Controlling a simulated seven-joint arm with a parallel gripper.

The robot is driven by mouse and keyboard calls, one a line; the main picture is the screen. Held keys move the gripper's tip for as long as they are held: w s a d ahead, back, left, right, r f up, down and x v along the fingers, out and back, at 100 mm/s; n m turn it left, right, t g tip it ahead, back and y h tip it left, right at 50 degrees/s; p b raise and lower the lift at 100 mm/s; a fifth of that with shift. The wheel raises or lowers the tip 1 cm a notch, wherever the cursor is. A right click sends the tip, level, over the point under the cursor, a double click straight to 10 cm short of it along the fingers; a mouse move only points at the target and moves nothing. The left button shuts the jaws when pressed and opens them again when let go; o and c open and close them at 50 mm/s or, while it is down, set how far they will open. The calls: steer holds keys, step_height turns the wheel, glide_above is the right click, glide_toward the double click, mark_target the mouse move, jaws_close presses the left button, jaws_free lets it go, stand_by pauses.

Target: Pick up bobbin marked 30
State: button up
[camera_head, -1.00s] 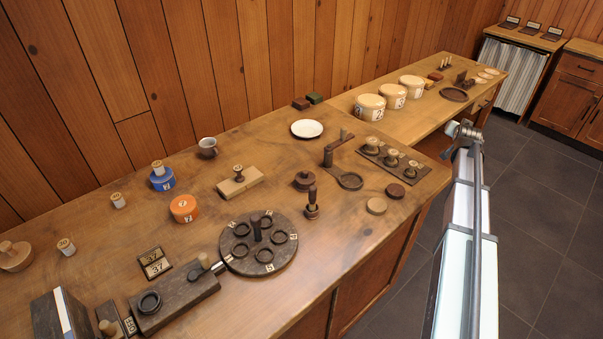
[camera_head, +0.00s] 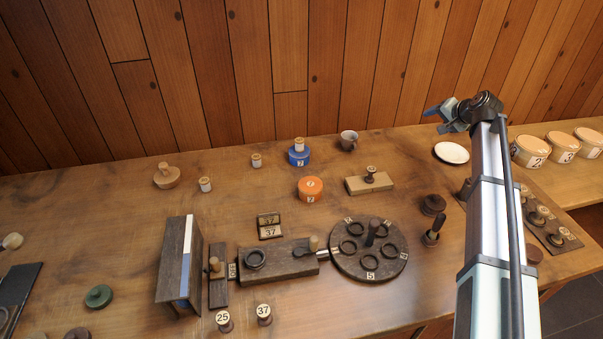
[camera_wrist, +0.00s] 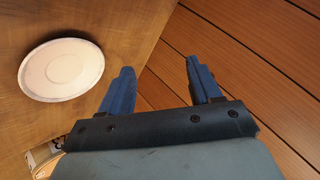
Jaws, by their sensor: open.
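No label reading 30 is clear to me in the head view. Small pale bobbins stand at the back: the left one (camera_head: 205,184), the middle one (camera_head: 257,160) and one on the blue round box (camera_head: 299,157); their numbers are too small to read. My gripper (camera_head: 432,112) is raised at the right of the head view, far from these bobbins. In the wrist view its blue fingers (camera_wrist: 160,68) are apart with nothing between them.
A white plate (camera_head: 451,153) lies near my gripper and shows in the wrist view (camera_wrist: 62,69). A dark numbered turntable (camera_head: 385,272), an orange box (camera_head: 310,190) and an upright dark panel (camera_head: 179,262) stand on the worktop.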

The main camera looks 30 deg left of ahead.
steer(key=s+a+n+g, duration=0.15)
steer(key=s+a, duration=0.25)
steer(key=a, duration=0.4)
steer(key=s+a+n+g, duration=0.1)
steer(key=s+a+n, duration=0.25)
steer(key=a, duration=0.55)
step_height(320, 180, up, 3)
steer(key=n+g+h, duration=0.4)
steer(key=n+h, duration=0.3)
steer(key=n, duration=0.3)
glide_above(204, 180)
steer(key=w, duration=0.1)
step_height(204, 180, down, 9)
steer(key=shift+s+a+r, duration=0.1)
steer(key=shift+a, duration=0.05)
steer(key=shift+s+f, duration=0.25)
steer(key=shift+f, duration=1.05)
steer(key=shift+s+f, duration=0.2)
steer(key=shift+f, duration=1.1)
steer(key=c, duration=1.1)
steer(key=shift+r, duration=0.15)
